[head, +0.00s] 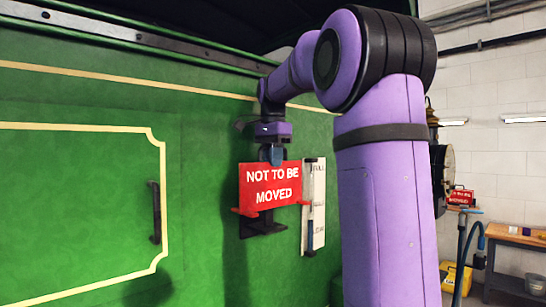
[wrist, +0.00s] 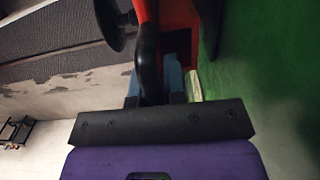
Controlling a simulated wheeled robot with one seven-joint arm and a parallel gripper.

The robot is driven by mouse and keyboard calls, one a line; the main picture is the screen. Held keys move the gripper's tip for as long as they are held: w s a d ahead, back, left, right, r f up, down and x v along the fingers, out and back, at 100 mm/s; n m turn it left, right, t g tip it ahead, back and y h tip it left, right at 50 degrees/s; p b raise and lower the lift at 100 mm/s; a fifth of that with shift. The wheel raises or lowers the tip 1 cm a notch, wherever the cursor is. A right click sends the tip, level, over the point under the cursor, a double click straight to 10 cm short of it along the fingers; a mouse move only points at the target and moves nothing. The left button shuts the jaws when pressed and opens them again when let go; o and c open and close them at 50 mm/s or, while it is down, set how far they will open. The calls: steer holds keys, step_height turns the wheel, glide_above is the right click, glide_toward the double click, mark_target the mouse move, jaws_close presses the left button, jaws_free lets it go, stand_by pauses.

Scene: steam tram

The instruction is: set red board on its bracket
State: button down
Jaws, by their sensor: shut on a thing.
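The red board (head: 270,184), lettered "NOT TO BE MOVED", stands about upright in front of the green side panel. My gripper (head: 273,155) is shut on it at the top edge. In the wrist view the blue fingertips (wrist: 155,88) close around a black handle (wrist: 148,45), with red of the board (wrist: 180,14) beyond. The dark bracket (head: 262,225) sticks out from the green panel directly below the board, with red pieces at both sides. The board's lower edge overlaps the bracket in the head view; I cannot tell whether it rests in it.
A white marked plate (head: 318,215) with a dark upright rod is close right of the board. A black door handle (head: 155,212) is to the left.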

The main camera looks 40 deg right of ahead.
mark_target(273, 174)
steer(key=shift+f, duration=2.2)
steer(key=c, duration=1.1)
jaws_free()
steer(key=shift+r, duration=0.1)
step_height(273, 174, up, 11)
steer(key=shift+f, duration=0.2)
steer(key=shift+s, duration=0.1)
steer(key=s+a+f+n+t, duration=0.2)
steer(key=s+a+f+n, duration=0.7)
steer(key=s+a+f, duration=0.1)
steer(key=s+a+f+n+t, duration=0.3)
steer(key=s+a+f+n, duration=0.6)
steer(key=a+f, duration=0.4)
steer(key=shift+s+a+f+n, duration=0.3)
steer(key=shift+s+f, duration=0.2)
steer(key=shift+f, duration=0.3)
